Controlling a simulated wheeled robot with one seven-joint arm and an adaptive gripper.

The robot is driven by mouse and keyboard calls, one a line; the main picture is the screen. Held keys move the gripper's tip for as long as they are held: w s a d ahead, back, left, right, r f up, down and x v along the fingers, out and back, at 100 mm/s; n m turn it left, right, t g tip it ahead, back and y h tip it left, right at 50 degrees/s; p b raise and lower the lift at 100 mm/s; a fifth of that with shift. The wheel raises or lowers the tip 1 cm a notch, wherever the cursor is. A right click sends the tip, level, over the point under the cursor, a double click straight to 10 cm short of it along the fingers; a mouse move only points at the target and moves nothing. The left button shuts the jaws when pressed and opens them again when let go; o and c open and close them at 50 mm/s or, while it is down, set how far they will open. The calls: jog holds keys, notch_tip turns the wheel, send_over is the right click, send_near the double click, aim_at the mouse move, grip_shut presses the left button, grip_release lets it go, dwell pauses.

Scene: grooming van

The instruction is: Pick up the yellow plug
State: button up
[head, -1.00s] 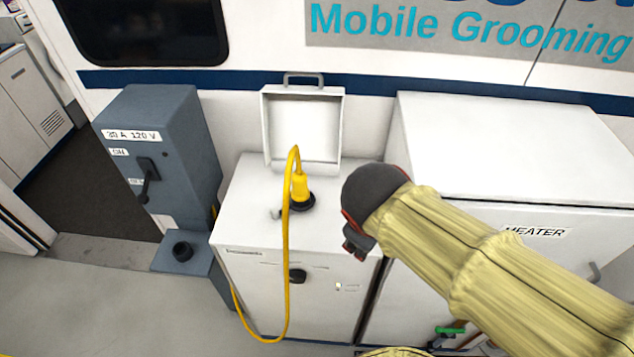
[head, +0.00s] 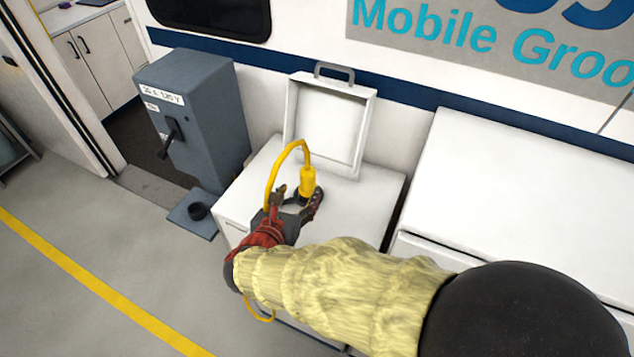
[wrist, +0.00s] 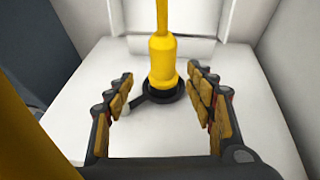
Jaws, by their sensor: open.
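The yellow plug (head: 308,182) stands upright in a round black socket on top of the white cabinet, with its yellow cable arching from its top to the left and down. In the wrist view the plug (wrist: 162,62) rises from the black socket (wrist: 160,92), between and just beyond my fingertips. My gripper (head: 297,197) is open, with one finger on each side of the plug in the head view. It also shows open and empty in the wrist view (wrist: 160,86). The cable's lower run is partly hidden behind my arm.
The white cabinet (head: 372,204) has a raised lid (head: 327,125) behind the plug. A grey switch box (head: 208,120) with a lever stands to the left. A larger white cabinet (head: 520,200) stands to the right. Grey floor (head: 90,235) is clear at the left.

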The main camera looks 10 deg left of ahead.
aim_at(306, 185)
jog(key=x, duration=0.3)
jog(key=b+x, duration=0.1)
jog(key=x, duration=0.3)
jog(key=shift+w+d+r+b, duration=0.15)
jog(key=shift+w+d+b, duration=0.05)
jog(key=shift+d+b, duration=0.1)
jog(key=shift+c, duration=0.4)
grip_shut()
